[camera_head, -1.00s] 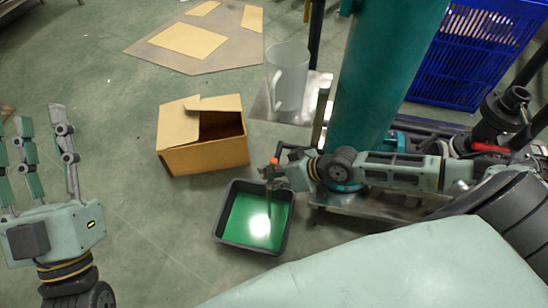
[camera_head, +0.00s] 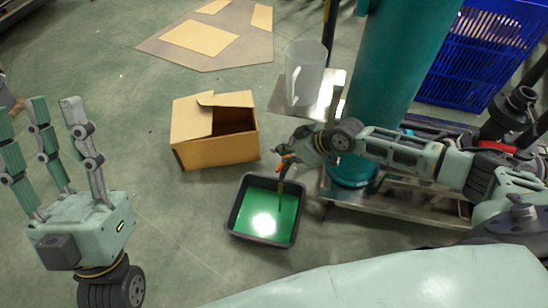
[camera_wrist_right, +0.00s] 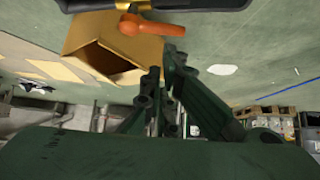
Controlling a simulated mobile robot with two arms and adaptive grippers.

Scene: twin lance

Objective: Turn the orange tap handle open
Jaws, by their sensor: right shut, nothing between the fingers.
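The orange tap handle (camera_head: 287,160) shows as a small patch beside my right gripper (camera_head: 290,162), above the tray's back edge in the head view. In the right wrist view the orange handle (camera_wrist_right: 150,27) lies crosswise near the top, just beyond the fingertips. My right gripper (camera_wrist_right: 163,62) is shut with nothing in it. A small gap shows between its tips and the handle; contact is unclear. The tap body is mostly hidden behind the gripper. My left gripper (camera_head: 50,105) is open and empty at the left, fingers spread upward.
A grey tray (camera_head: 232,218) with shiny green inside is below the tap. An open cardboard box (camera_head: 215,148) stands behind it. A translucent jug (camera_head: 306,70), a teal column (camera_head: 390,70) and a blue crate (camera_head: 480,50) are further back. Floor is clear left of the tray.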

